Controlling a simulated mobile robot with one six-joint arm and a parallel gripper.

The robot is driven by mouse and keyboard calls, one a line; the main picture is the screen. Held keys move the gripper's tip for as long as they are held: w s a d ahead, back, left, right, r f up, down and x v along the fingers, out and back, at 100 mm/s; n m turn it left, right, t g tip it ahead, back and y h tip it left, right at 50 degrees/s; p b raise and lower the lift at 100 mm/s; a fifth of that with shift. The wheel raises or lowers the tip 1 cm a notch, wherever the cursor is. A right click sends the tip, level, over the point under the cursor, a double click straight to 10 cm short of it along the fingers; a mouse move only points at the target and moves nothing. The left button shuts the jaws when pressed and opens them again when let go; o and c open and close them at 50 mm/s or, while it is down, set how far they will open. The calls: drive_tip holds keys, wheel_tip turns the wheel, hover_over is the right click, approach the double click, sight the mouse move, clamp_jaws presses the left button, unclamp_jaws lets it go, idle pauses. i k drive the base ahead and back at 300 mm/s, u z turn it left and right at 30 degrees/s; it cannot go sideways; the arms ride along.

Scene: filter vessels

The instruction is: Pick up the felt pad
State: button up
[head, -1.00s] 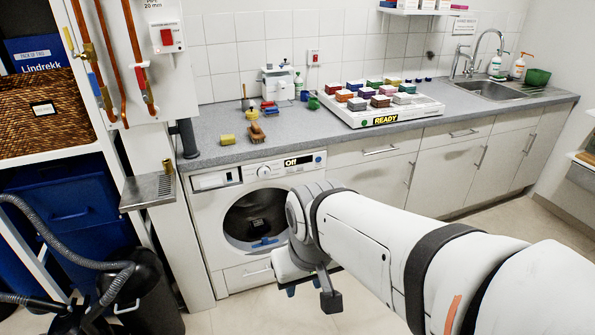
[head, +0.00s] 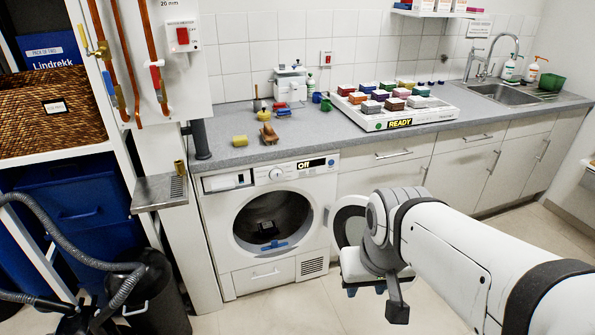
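I cannot tell for sure which thing is the felt pad. A small dark block (head: 266,229) lies inside the open drum of the washing machine (head: 222,225), and a flat blue piece (head: 273,246) lies at the lower lip of the opening. The machine's round door (head: 350,222) stands swung open to the right, partly behind my arm. My gripper (head: 367,290) hangs in front of and below the door, right of the drum opening and apart from both drum things. Its fingers point down and are partly hidden, so its opening is unclear.
The worktop holds a yellow roll (head: 240,141), a brown brush-like thing (head: 268,134), and a white tray (head: 375,123) of several coloured blocks marked READY. A metal shelf (head: 160,192) juts out left of the machine. A black bin (head: 158,290) and hose stand at lower left. The floor before the machine is clear.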

sight(239, 140)
drive_tip(key=u, duration=0.05)
drive_tip(key=i, duration=1)
drive_tip(key=z, duration=0.1)
